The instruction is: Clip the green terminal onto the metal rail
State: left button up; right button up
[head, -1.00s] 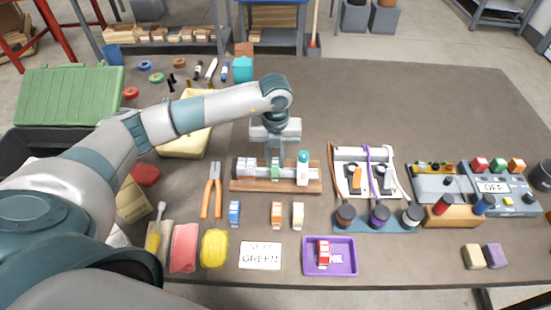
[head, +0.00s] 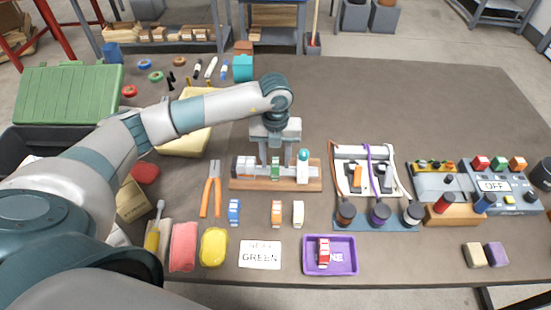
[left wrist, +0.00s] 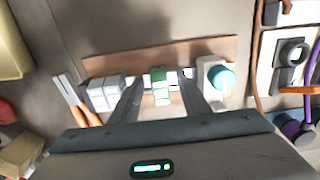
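The green terminal (head: 275,172) sits on the metal rail (head: 288,172), which is fixed on a wooden board (head: 240,184). It looks upright, between white-grey blocks (head: 245,167) on the left and a teal-topped piece (head: 303,167) on the right. My left gripper (head: 276,158) is above the rail with its fingers apart. In the left wrist view the green terminal (left wrist: 160,88) lies between the spread fingers (left wrist: 160,90), with a gap on each side. Whether it is fully clipped cannot be told. My right gripper is not in view.
Blue (head: 234,212), orange (head: 277,213) and cream (head: 298,214) terminals stand in front of the board. A purple tray (head: 350,268) holds a red terminal (head: 323,251). Orange pliers (head: 210,190) lie left; a wired panel (head: 365,157) stands right. The table's back right is clear.

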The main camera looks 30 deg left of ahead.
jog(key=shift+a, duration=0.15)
pick_arm(q)
jog(key=shift+r+b, duration=0.3)
jog(key=shift+r, duration=0.6)
notch_tip(320, 180, up, 4)
jog(key=shift+r+b, duration=0.1)
jog(key=shift+b, duration=0.5)
notch_tip(320, 180, up, 11)
jog(key=b, duration=0.2)
jog(key=shift+r, duration=0.2)
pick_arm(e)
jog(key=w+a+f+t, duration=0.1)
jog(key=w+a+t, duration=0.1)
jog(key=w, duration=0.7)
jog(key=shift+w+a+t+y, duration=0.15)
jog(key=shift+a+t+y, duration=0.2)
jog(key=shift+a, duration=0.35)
pick_arm(q)
jog(key=shift+r, duration=0.1)
